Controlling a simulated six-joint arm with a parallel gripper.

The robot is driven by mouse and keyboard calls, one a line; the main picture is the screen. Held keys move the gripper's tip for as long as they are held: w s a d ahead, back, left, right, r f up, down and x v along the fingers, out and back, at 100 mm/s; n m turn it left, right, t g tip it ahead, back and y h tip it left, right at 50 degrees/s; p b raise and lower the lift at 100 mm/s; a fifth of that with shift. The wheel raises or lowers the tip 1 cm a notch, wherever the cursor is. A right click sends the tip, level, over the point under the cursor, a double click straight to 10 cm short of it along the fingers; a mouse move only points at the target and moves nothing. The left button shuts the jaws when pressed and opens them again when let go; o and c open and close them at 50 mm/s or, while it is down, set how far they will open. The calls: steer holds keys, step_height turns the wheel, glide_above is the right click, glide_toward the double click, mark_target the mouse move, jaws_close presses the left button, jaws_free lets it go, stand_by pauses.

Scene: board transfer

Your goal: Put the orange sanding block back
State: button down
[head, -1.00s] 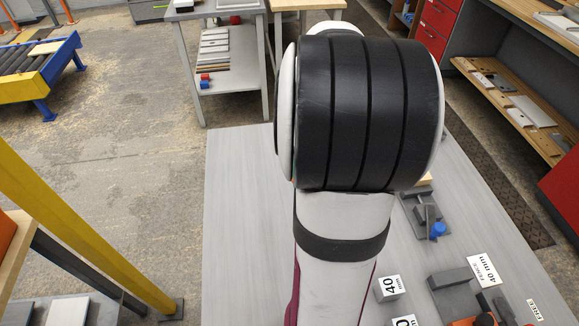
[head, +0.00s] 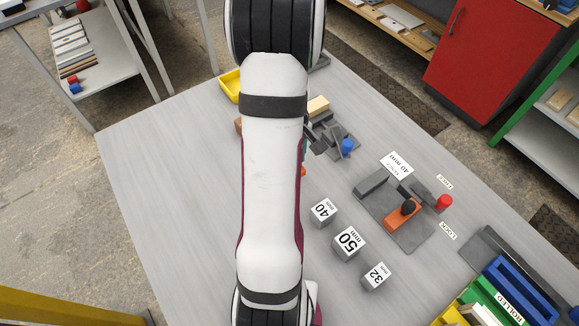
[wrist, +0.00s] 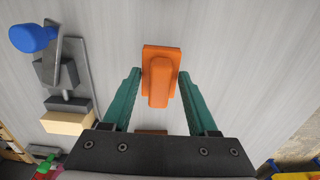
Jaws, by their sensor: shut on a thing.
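The orange sanding block (wrist: 161,80) shows in the wrist view, between the teal fingers of my gripper (wrist: 160,76). My gripper is shut on the block near the fingertips. I cannot tell whether the block touches the grey table below it. In the head view my own arm hides most of the gripper, and only a small orange bit (head: 303,171) shows at the arm's right edge.
Right of my arm are a grey fixture with a blue knob (head: 347,146), a wooden block (head: 318,105), number-marked cubes (head: 349,243) and a fixture with an orange piece (head: 403,214) and red knob. A yellow tray (head: 230,85) lies behind. The table's left side (head: 170,190) is bare.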

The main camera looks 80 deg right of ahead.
steer(key=f, duration=0.4)
steer(key=shift+w+d+f, duration=0.1)
steer(key=shift+w, duration=0.1)
steer(key=shift+f, duration=0.15)
steer(key=shift+c, duration=0.9)
jaws_free()
